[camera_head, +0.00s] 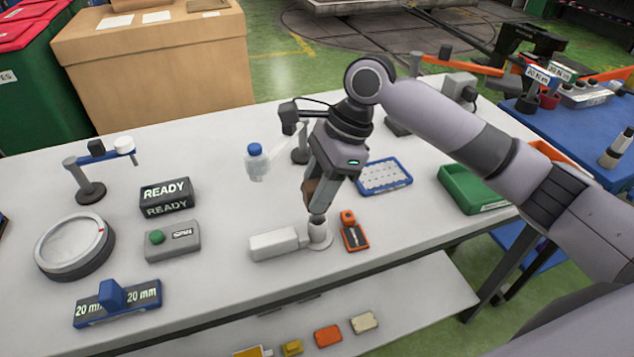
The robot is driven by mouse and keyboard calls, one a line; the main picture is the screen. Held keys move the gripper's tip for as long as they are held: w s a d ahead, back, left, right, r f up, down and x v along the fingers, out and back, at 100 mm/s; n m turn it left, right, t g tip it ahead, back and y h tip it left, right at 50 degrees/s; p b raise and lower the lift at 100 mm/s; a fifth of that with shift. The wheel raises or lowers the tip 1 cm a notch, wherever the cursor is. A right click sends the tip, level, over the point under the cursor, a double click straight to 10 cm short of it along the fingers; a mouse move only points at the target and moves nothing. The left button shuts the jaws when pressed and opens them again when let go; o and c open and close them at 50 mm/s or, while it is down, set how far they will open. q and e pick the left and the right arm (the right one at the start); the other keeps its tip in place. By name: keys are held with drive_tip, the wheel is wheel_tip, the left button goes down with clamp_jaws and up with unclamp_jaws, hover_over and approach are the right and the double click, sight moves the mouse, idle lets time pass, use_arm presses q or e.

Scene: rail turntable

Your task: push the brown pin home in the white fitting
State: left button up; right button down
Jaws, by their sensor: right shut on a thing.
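The white fitting (275,243) lies near the front edge of the table, with a long block at left and a short upright round socket (320,235) at its right end. My right gripper (318,203) points down just above this socket and is shut on the brown pin (310,190). Only a brown patch of the pin shows beside the fingers. The fingers hide most of the pin, and I cannot tell how deep its lower end sits in the socket. My left gripper is not in view.
An orange and black tool (354,236) lies close right of the socket. A bottle (257,165), a blue-rimmed tray (384,178) and a green bin (474,188) are farther back. A SPIN button box (173,241) and READY sign (166,198) stand left. Bare table lies before the fitting.

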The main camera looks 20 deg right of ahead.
drive_tip(key=shift+f, duration=1.7)
drive_tip(key=c, duration=0.6)
unclamp_jaws()
drive_tip(key=shift+c, duration=0.2)
drive_tip(key=v, duration=0.7)
drive_tip(key=shift+r, duration=0.1)
